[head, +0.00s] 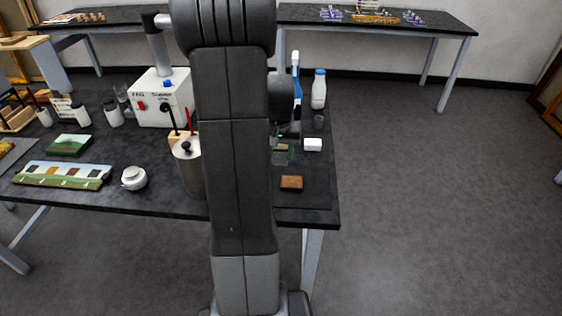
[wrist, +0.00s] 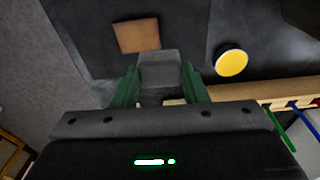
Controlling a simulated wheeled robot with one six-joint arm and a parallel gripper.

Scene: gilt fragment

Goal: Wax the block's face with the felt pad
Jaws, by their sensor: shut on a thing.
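My gripper (wrist: 159,78) has green fingers shut on a grey pad (wrist: 160,70), which looks like the felt pad. In the head view, my gripper (head: 282,153) is partly hidden by my arm, above the right part of the dark bench. A brown block (head: 291,183) lies on the bench near its front right corner. It also shows in the wrist view (wrist: 137,35), just beyond the pad and to its left. A yellow disc (wrist: 231,63), perhaps wax, lies right of the pad.
A steel canister (head: 188,168) and a white box (head: 163,98) stand left of my arm. Bench around the brown block is clear.

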